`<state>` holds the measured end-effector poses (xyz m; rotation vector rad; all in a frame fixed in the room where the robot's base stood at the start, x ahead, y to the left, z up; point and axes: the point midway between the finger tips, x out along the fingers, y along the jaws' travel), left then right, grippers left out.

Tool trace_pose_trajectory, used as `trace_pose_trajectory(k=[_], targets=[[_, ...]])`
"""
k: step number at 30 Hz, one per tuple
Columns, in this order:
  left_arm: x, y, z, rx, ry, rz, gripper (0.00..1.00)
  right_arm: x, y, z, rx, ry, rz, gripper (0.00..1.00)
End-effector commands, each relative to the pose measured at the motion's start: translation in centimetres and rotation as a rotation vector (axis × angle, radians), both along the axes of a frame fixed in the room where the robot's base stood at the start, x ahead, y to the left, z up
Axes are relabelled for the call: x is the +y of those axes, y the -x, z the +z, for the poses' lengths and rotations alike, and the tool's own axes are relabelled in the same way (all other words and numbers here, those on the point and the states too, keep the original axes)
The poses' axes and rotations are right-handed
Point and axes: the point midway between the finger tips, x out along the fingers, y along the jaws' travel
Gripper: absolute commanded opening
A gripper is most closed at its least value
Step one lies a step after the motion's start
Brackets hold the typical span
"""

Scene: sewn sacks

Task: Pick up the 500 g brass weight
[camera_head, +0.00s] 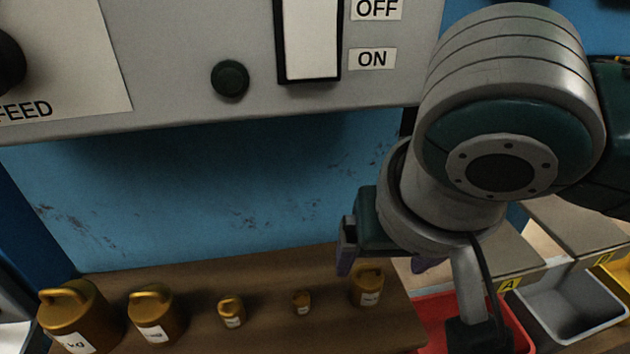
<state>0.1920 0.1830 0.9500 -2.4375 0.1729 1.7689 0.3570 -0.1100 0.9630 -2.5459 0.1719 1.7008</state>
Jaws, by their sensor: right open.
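Several brass weights with ring handles stand in a row on a brown wooden shelf (270,335). A medium brass weight (368,290) stands at the right end; its white label is too small to read, so I cannot confirm it is the 500 g one. My right gripper (388,264) is open, with its purple fingers pointing down close to the top of this weight. The gripper body and wrist hide part of the space behind it. I cannot tell whether the fingers are level with the handle. My left gripper is out of view.
A large weight marked kg (72,318), a medium one (157,317) and two small ones (232,314) (302,303) stand to the left. A grey panel with a switch (310,40) overhangs above. A red bin (438,318) and a grey bin (570,305) lie right.

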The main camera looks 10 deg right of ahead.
Motion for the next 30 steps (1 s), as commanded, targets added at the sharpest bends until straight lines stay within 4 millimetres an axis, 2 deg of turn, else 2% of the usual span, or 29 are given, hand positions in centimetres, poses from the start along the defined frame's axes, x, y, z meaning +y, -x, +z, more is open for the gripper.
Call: trace_pose_trajectory(k=[6, 13, 21, 30], targets=[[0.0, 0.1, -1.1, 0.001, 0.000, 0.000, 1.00, -0.2, -1.3, -3.1, 0.001, 0.004, -0.004, 0.85], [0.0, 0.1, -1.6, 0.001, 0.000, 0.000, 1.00, -0.3, -2.2, -5.0, -0.001, 0.003, -0.001, 0.85], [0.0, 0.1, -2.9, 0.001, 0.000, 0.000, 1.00, -0.4, -3.8, -8.5, -0.001, 0.002, 0.000, 0.85], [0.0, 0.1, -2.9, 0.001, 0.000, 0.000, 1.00, -0.4, -4.0, -8.7, -0.001, 0.001, 0.001, 0.85]])
